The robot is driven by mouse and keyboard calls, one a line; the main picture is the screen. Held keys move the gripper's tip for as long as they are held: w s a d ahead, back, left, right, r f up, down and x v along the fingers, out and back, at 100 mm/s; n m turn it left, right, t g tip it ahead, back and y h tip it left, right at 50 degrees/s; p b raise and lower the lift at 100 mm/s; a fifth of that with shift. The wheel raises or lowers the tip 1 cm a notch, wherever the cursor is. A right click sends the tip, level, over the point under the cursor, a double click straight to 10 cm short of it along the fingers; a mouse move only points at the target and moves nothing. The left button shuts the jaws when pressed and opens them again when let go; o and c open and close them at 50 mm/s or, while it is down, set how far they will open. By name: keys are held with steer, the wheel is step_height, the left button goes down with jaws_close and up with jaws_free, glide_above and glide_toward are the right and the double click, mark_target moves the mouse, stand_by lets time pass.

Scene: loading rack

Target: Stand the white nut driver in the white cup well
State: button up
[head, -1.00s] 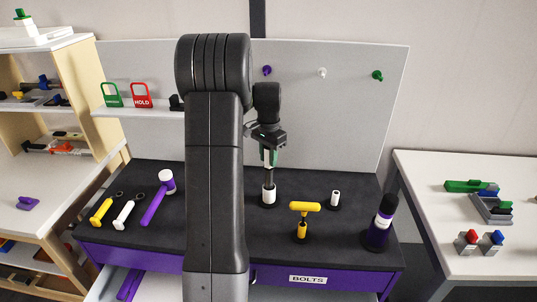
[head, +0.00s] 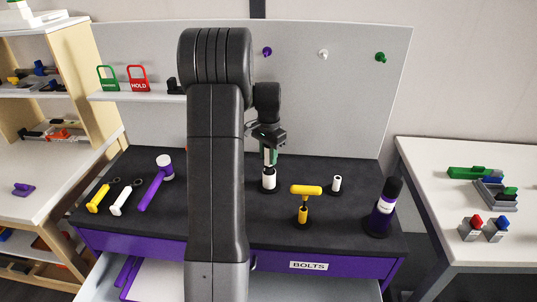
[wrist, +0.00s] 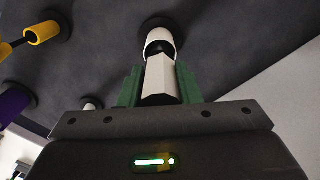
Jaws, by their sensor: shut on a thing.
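My gripper (head: 269,158) is shut on the white nut driver (wrist: 160,80), with its green fingers on either side of the white handle. The driver hangs upright, handle up, directly over the white cup well (head: 269,180), which stands on the dark bench top. In the wrist view the white cup well (wrist: 158,38) lies in line beyond the handle, with a dark band between them. The driver's lower end appears to be at or inside the cup's mouth; how deep it sits is hidden.
A yellow T-handled tool (head: 305,190) stands in a yellow cup in front right. A pegboard panel (head: 340,110) rises behind.

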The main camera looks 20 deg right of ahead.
steer(key=shift+f, duration=0.3)
stand_by(0.4)
steer(key=o, duration=1.1)
step_height(320, 180, up, 14)
steer(key=shift+f+b, duration=0.1)
steer(key=shift+b, duration=0.8)
step_height(320, 180, down, 14)
steer(key=shift+r+p, duration=0.1)
steer(key=shift+p, duration=0.65)
steer(key=shift+r, duration=0.15)
